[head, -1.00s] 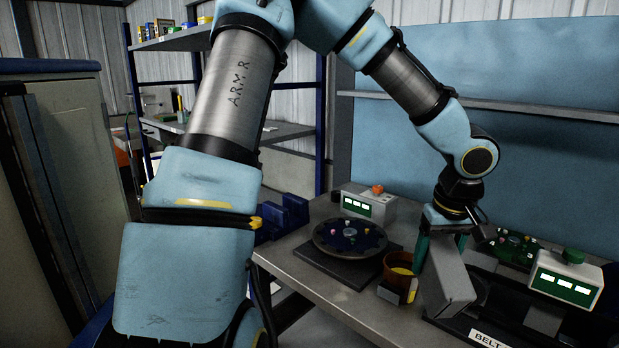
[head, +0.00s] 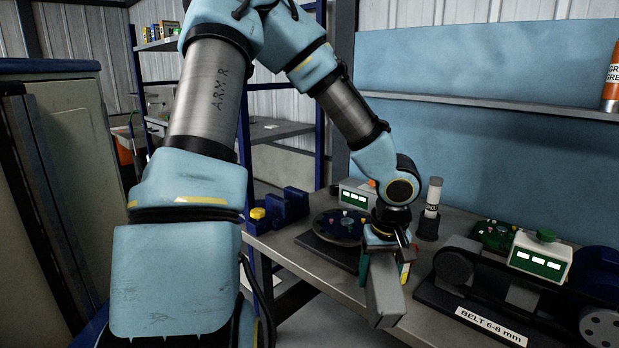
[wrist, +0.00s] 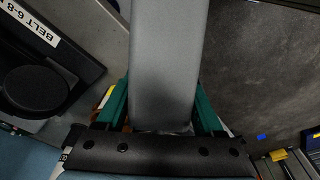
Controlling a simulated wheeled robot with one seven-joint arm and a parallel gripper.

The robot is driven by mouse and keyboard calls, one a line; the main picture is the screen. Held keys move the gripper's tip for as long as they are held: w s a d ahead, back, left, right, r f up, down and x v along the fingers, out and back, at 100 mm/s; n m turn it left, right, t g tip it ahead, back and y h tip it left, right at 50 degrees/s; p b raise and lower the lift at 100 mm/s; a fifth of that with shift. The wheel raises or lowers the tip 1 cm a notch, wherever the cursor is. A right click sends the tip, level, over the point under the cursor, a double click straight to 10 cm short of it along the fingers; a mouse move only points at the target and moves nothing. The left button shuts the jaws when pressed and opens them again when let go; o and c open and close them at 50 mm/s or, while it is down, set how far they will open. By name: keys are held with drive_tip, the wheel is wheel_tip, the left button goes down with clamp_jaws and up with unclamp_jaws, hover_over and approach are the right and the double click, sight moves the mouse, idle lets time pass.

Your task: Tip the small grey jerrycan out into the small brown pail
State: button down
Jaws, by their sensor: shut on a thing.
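The grey jerrycan (head: 385,295) is a plain grey box shape, held tilted below my gripper (head: 382,252). My gripper is shut on it; the green fingers show on both sides of the jerrycan (wrist: 165,60) in the wrist view. The jerrycan hangs over the front part of the bench. The brown pail is mostly or wholly hidden behind my gripper and the jerrycan. A red and yellow sliver shows just right of the jerrycan, but I cannot tell whether it is part of the pail. I see no contents flowing.
The bench holds a dark round turntable (head: 335,226) left of my gripper and a belt unit (head: 520,300) at right. A white-capped tube in a dark holder (head: 428,222) stands behind. A control box with green displays (head: 540,256) stands at right.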

drive_tip(key=w+a+f, duration=0.4)
drive_tip(key=a+f, duration=0.3)
drive_tip(key=a, duration=0.5)
drive_tip(key=w+a+f, duration=0.4)
drive_tip(key=a+f, duration=0.4)
drive_tip(key=a, duration=0.4)
drive_tip(key=shift+w+f, duration=0.2)
drive_tip(key=shift+w, duration=0.15)
drive_tip(key=shift+a, duration=0.15)
wheel_tip(320, 180, down, 6)
drive_tip(key=b, duration=0.5)
drive_tip(key=shift+r+b, duration=0.25)
drive_tip(key=shift+b, duration=0.05)
